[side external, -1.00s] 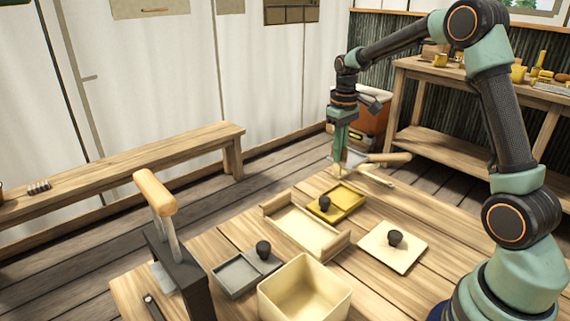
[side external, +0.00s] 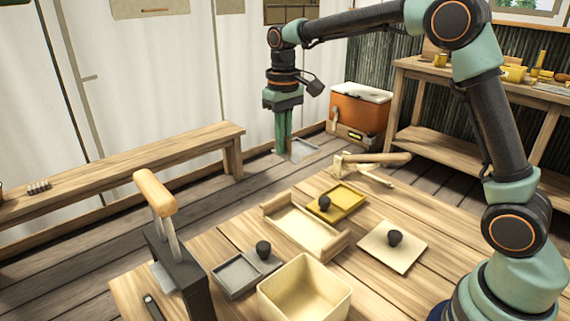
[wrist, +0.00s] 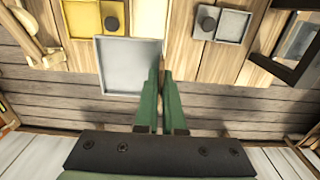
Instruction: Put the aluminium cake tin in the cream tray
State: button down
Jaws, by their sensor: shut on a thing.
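The aluminium cake tin is a shallow grey square. In the side view the tin (side external: 304,150) hangs at the right of my fingertips, in the air beyond the far table edge. My gripper (side external: 283,151) points down and is shut on one side of the tin. In the wrist view my fingers (wrist: 161,75) pinch the right rim of the tin (wrist: 124,66). The long cream tray (side external: 300,229) with raised ends lies on the table, below and nearer the camera than my gripper. Part of it shows at the wrist view's top edge.
A yellow tray (side external: 350,202) with a black-knobbed divider, a wooden mallet (side external: 375,160), a cream knobbed plate (side external: 408,258), a deep cream box (side external: 325,298) and a grey divided tray (side external: 236,278) surround the cream tray. A tall dark stand with wooden handle (side external: 155,192) stands at left.

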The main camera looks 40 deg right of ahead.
jog(key=f, duration=1.3)
jog(key=a+f, duration=0.1)
jog(key=f, duration=0.6)
jog(key=shift+f, duration=0.2)
jog(key=c, duration=1)
grip_release()
jog(key=shift+r, duration=0.1)
notch_tip(320, 180, up, 12)
jog(key=s+d+r+t, duration=0.1)
jog(key=s+r+t, duration=0.1)
jog(key=s+r, duration=0.65)
jog(key=shift+s+d+r+t, duration=0.25)
jog(key=shift+s+r+t, duration=0.25)
jog(key=shift+s, duration=1.25)
jog(key=shift+s+d+r+t, duration=0.3)
jog(key=shift+s+t, duration=0.4)
jog(key=shift+s, duration=1.05)
jog(key=shift+s+d+r+t, duration=0.25)
jog(key=shift+s+r+t, duration=0.25)
jog(key=shift+s, duration=1.25)
